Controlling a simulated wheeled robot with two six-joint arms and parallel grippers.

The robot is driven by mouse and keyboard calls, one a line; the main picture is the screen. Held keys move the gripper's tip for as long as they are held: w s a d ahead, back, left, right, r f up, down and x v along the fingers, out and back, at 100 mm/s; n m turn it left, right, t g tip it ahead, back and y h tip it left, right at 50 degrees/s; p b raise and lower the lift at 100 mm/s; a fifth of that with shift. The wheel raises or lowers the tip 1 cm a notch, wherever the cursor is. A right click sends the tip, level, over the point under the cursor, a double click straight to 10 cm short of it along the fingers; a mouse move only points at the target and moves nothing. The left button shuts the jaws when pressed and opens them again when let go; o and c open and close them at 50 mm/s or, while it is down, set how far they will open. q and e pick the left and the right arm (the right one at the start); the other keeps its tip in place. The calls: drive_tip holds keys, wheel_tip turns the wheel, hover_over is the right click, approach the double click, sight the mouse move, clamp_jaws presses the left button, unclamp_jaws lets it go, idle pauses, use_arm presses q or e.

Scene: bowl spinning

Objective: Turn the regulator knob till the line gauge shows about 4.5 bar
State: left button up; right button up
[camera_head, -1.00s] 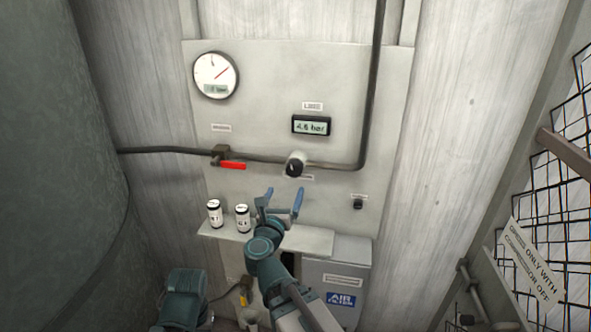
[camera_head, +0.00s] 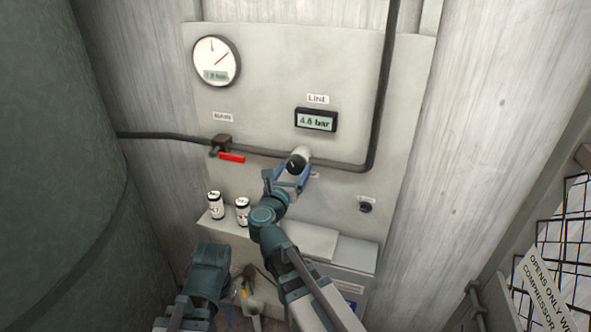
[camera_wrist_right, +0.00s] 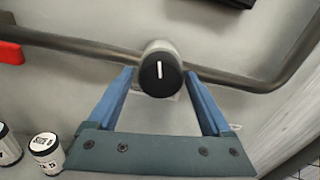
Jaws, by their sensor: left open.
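The regulator knob (camera_head: 297,163) is a black-faced cylinder on the pipe, with a white mark that looks nearly upright in the right wrist view (camera_wrist_right: 160,70). The line gauge (camera_head: 316,120) appears to read 4.6 bar, though its last digit is slightly blurred. My right gripper (camera_head: 290,176) is just below the knob. In the wrist view, its blue fingers (camera_wrist_right: 160,88) are open, one on each side of the knob, with small gaps showing. My left gripper (camera_head: 208,262) is low on the left; its fingers are hard to make out.
A round dial (camera_head: 217,61) is at the upper left. A red-handled valve (camera_head: 232,157) sits on the pipe. Two white cans (camera_head: 216,205) stand on the shelf (camera_head: 305,240). A small black knob (camera_head: 365,207) is at the right. A mesh gate (camera_head: 575,250) is far right.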

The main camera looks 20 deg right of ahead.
drive_tip(key=c, duration=1.1)
drive_tip(key=shift+n, duration=0.3)
drive_tip(key=o, duration=1.4)
drive_tip(key=shift+c, duration=0.2)
